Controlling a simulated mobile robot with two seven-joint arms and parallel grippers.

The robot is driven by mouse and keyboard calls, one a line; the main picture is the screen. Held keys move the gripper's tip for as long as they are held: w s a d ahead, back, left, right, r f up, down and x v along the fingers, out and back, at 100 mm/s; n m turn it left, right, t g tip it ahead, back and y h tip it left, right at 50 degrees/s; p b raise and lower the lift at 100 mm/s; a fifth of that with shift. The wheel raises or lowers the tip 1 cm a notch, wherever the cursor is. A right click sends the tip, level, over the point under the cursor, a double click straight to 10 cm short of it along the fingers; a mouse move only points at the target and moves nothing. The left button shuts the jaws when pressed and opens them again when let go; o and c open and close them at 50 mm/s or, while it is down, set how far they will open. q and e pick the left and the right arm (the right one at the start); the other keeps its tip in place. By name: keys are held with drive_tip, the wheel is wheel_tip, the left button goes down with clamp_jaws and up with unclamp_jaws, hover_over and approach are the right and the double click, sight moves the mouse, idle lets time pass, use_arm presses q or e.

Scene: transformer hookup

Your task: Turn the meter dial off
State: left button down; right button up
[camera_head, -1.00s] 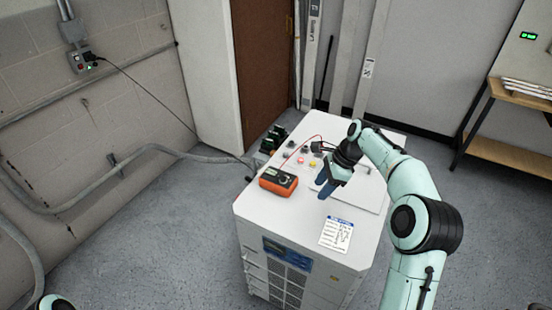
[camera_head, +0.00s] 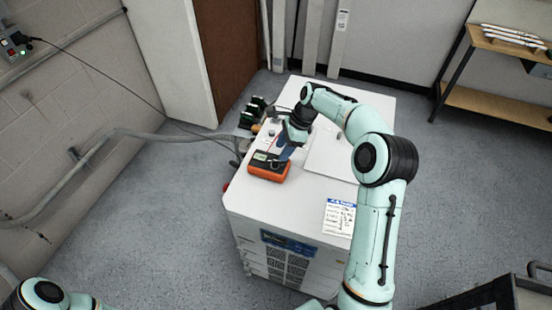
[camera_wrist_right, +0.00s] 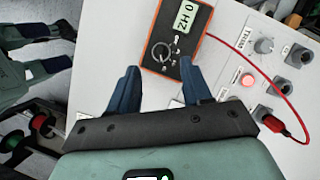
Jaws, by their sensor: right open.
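The orange meter (camera_head: 268,172) lies on the white top of the cabinet (camera_head: 262,207), near its left edge. In the right wrist view the meter (camera_wrist_right: 203,50) shows a lit screen (camera_wrist_right: 186,19) and a round dial (camera_wrist_right: 163,53) below it. My right gripper (camera_head: 284,154) is over the meter's right side in the head view. In the wrist view its two blue fingers (camera_wrist_right: 158,75) are apart, with the dial just beyond and between the tips. I cannot tell whether they touch the meter.
A red lead (camera_wrist_right: 240,50) runs from the meter to a plug (camera_wrist_right: 272,124) in the cabinet top. A paper label (camera_head: 339,217) lies at the front right.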

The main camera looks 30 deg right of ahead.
sight(275, 161)
drive_tip(key=x, duration=0.6)
clamp_jaws()
